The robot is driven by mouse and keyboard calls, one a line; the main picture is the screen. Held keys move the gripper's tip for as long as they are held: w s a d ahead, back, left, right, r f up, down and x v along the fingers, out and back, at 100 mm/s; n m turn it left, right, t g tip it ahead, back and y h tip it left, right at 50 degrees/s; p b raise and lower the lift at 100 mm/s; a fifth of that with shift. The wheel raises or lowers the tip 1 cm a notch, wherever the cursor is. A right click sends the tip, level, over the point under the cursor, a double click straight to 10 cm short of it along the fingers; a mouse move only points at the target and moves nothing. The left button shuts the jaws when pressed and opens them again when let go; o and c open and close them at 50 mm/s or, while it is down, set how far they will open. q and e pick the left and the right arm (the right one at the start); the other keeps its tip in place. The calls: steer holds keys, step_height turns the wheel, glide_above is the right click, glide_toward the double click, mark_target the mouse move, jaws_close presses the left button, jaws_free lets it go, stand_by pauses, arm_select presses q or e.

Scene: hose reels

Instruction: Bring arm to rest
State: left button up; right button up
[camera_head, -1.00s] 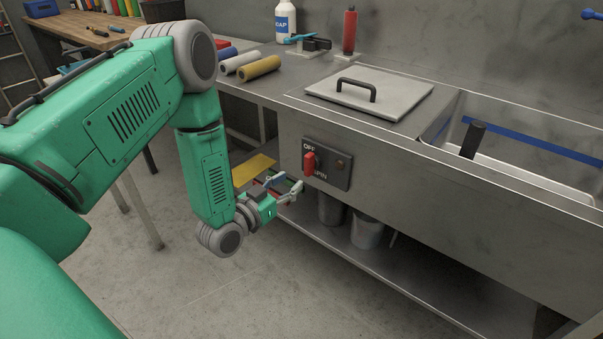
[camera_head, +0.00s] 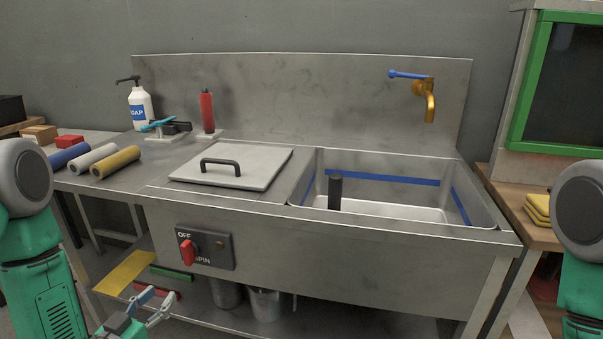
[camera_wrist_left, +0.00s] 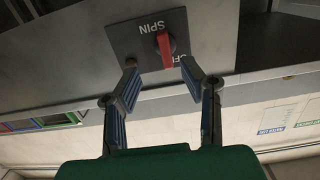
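My left gripper (camera_head: 154,302) shows at the bottom left of the head view, in front of the sink unit and below the switch panel. Its blue-padded fingers are spread with nothing between them, as the left wrist view (camera_wrist_left: 158,64) also shows. The red switch knob (camera_head: 187,252) sits on the dark panel (camera_head: 221,249) marked OFF and SPIN; in the left wrist view the knob (camera_wrist_left: 165,48) appears upside down beyond the fingertips, with no clear contact. Parts of my right arm show at the right edge; its gripper is out of view.
The steel sink unit (camera_head: 330,265) fills the middle, with a handled lid (camera_head: 232,177), a basin and a tap (camera_head: 428,100). Metal buckets (camera_head: 265,303) sit on the lower shelf. A wooden table (camera_head: 505,205) is at right.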

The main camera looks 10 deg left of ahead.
arm_select(q)
steer(key=s+d+f+g+p, duration=0.2)
steer(key=s+d+f+g, duration=0.5)
steer(key=s+f+g, duration=0.15)
steer(key=s+d+f+g, duration=0.1)
steer(key=s+g, duration=0.3)
steer(key=s, duration=0.5)
steer(key=s+d+f+g+y+p, duration=0.1)
steer(key=s+g, duration=0.3)
steer(key=s, duration=0.5)
steer(key=shift+s+d+f+y, duration=0.2)
steer(key=shift+s+f+y, duration=0.1)
steer(key=shift+f, duration=0.25)
steer(key=shift+w, duration=0.1)
steer(key=shift+c, duration=0.4)
